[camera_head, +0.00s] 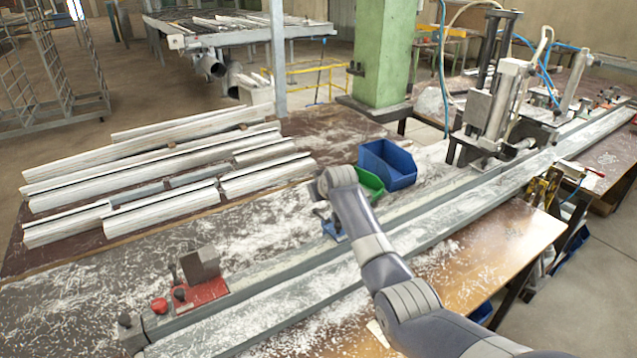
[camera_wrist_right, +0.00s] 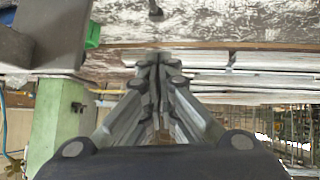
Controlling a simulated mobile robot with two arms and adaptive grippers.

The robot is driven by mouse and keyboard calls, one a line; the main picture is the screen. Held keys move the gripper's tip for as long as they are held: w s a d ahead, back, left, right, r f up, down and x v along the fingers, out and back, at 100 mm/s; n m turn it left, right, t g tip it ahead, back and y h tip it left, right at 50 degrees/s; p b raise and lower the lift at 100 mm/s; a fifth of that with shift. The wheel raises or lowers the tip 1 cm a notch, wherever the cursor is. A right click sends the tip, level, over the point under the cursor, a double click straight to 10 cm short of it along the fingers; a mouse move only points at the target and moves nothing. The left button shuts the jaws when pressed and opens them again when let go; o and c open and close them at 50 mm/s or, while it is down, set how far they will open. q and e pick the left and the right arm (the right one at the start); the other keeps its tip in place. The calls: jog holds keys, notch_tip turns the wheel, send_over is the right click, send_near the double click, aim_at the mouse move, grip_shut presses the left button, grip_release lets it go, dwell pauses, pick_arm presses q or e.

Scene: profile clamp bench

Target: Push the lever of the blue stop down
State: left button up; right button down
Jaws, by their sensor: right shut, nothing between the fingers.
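The blue stop (camera_head: 332,229) sits on the long metal profile rail in the middle of the head view, mostly hidden behind my right arm. Its lever cannot be made out clearly there. My right gripper (camera_wrist_right: 160,60) is shut and empty in the right wrist view, its fingertips together. In the head view my right wrist is above and beside the blue stop, and the fingers are hidden. A small dark rod with a knob (camera_wrist_right: 155,12) shows beyond the fingertips in the wrist view; I cannot tell whether it is the lever. My left gripper is not in view.
A blue bin (camera_head: 388,165) and a green bin (camera_head: 368,184) stand just behind my right wrist. A red stop (camera_head: 200,292) with a grey block is at the rail's near left end. White profiles (camera_head: 160,165) lie on the left. A clamp machine (camera_head: 495,110) stands at the right.

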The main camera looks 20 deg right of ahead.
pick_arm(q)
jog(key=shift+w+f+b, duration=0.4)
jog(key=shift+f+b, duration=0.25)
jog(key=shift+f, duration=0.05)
pick_arm(e)
jog(key=s+r, duration=0.3)
jog(key=r, duration=0.2)
jog(key=shift+a+r, duration=0.3)
jog(key=shift+a, duration=0.1)
jog(key=shift+s+r, duration=0.1)
jog(key=shift+s, duration=0.05)
